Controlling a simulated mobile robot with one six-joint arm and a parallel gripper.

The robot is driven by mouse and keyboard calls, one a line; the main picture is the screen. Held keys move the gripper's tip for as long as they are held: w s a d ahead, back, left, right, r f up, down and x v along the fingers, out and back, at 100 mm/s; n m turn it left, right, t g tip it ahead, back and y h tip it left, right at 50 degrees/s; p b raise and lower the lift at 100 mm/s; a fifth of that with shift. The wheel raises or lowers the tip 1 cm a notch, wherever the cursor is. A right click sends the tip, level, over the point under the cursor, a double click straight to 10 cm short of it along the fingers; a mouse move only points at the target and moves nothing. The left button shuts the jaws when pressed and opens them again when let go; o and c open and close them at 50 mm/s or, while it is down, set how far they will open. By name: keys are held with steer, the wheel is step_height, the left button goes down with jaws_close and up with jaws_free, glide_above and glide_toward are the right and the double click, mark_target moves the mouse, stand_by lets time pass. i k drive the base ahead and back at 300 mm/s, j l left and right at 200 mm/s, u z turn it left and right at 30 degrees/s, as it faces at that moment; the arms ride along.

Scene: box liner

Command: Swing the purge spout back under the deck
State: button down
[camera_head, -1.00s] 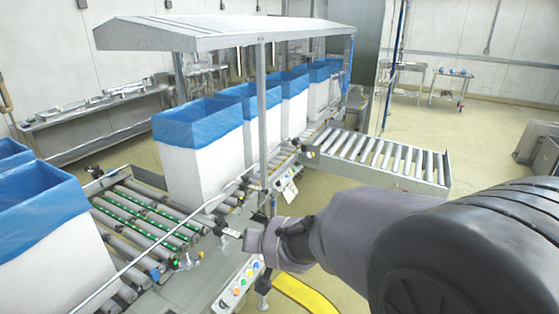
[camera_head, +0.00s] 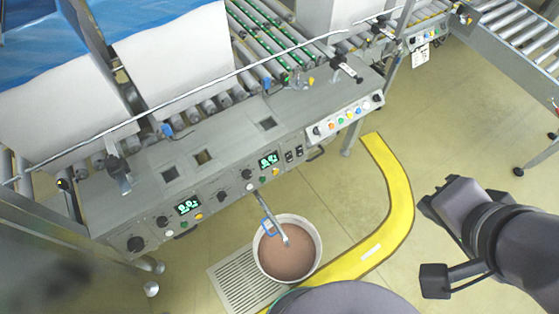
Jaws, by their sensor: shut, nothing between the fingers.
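The purge spout (camera_head: 277,226) is a thin metal tube with a blue handle (camera_head: 266,228). It sticks out from the front of the grey deck (camera_head: 228,149) and ends over a white bucket (camera_head: 318,243) holding brown material. My gripper (camera_head: 425,210) is at the right, dark and shut, with nothing in it. It is apart from the spout, across the yellow floor band. The fingertips are small and partly merge with the dark wrist.
The bucket stands beside a floor grate (camera_head: 237,283) and the curved yellow band (camera_head: 393,190). A button panel (camera_head: 345,118) and lit displays line the deck front. A roller conveyor (camera_head: 515,45) is at upper right.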

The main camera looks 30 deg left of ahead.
mark_target(280, 231)
steer(key=j+u, duration=0.1)
steer(key=u, duration=1.5)
steer(key=l+u, duration=0.4)
steer(key=l, duration=0.8)
